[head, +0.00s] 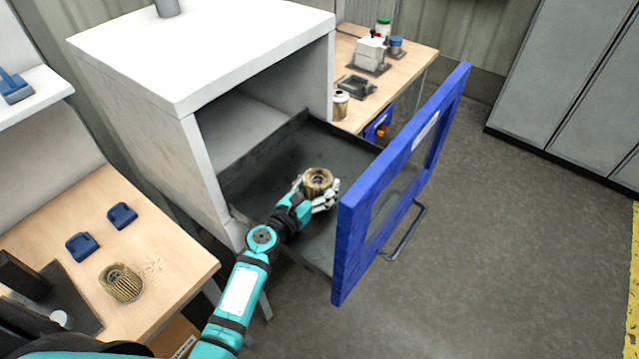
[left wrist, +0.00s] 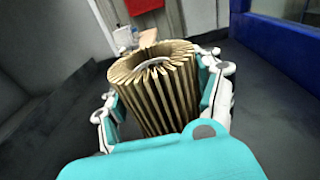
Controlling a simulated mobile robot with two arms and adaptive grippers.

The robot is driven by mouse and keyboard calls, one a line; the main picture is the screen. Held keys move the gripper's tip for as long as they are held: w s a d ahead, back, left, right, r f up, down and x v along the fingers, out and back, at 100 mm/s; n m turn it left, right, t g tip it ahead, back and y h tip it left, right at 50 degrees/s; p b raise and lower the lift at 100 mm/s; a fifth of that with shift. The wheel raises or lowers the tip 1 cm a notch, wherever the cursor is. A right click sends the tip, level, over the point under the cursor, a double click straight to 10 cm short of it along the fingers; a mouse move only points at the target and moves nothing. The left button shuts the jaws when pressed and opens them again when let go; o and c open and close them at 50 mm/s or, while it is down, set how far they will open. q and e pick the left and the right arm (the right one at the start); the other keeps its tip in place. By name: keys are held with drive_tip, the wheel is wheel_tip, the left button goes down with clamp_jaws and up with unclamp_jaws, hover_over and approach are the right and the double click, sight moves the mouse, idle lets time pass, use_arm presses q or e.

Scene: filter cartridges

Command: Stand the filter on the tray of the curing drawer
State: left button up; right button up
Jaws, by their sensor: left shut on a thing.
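The filter (head: 317,181) is a tan pleated cylinder with a ring-shaped top. My left gripper (head: 318,194) is shut on it, with fingers on both sides. The filter is upright, or close to it, over the dark tray (head: 270,165) of the open curing drawer. In the left wrist view the filter (left wrist: 155,85) stands between the fingers of my left gripper (left wrist: 165,100). Its lower end is hidden, so I cannot tell whether it touches the tray. My right gripper is not in view.
The drawer's blue front (head: 362,235) with a window stands to the right. The white cabinet (head: 180,60) rises on the left and behind. Another pleated filter (head: 121,283) and blue pieces (head: 122,216) lie on the left bench. The tray around the held filter is clear.

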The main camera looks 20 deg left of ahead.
use_arm(q)
drive_tip(key=shift+f+b, duration=0.4)
drive_tip(key=shift+f, duration=0.1)
drive_tip(key=o, duration=1.7)
drive_tip(key=shift+r, duration=0.2)
wheel_tip(320, 180, up, 10)
drive_tip(key=shift+f, duration=0.2)
